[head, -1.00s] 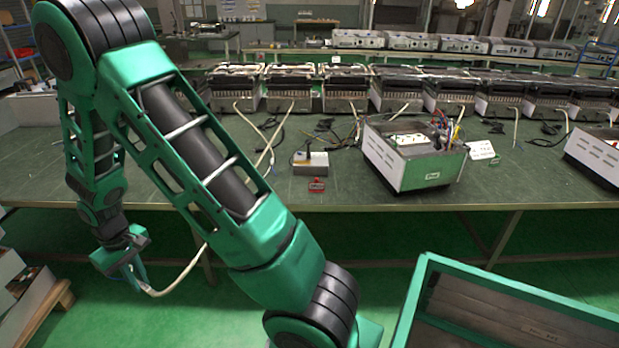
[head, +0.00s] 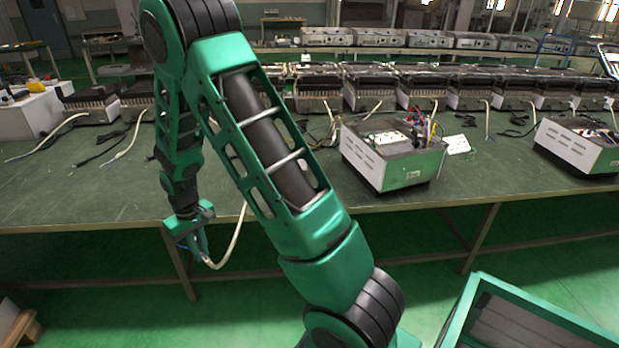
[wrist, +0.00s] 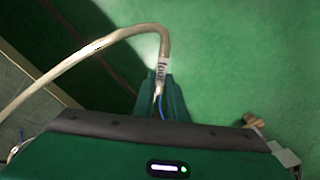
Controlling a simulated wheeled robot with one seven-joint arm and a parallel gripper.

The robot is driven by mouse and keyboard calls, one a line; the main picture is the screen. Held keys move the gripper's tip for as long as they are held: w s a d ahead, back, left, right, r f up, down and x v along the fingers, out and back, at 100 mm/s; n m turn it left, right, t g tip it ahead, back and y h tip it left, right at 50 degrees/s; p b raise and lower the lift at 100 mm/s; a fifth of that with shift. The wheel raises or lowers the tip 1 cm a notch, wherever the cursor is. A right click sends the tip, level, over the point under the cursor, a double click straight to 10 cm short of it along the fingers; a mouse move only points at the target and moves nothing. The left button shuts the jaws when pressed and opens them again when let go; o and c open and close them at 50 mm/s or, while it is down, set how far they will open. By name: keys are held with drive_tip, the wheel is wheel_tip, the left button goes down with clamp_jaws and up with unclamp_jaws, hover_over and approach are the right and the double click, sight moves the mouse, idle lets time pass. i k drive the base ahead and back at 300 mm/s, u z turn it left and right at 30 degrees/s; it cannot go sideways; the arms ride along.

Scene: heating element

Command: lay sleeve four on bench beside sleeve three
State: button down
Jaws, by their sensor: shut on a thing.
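My gripper (head: 198,246) hangs in front of the bench's front edge, lower than its top, over the green floor. The sleeve (head: 236,234) curves up from the jaws toward the bench edge in the head view. The green-grey bench (head: 80,195) runs across the view. Cream sleeves lie on its left part, one at far left (head: 45,137) and one beside it (head: 128,142). Their labels cannot be read, so I cannot tell which is sleeve three.
An opened white-and-green unit (head: 400,165) stands on the bench right of my arm, with another (head: 580,146) farther right. A row of dark-topped units (head: 470,88) lines the back. A green-framed crate (head: 470,310) is at lower right. The bench's front left is clear.

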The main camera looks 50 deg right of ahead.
sight(223, 172)
drive_tip(key=z, duration=0.7)
drive_tip(key=i, duration=1.65)
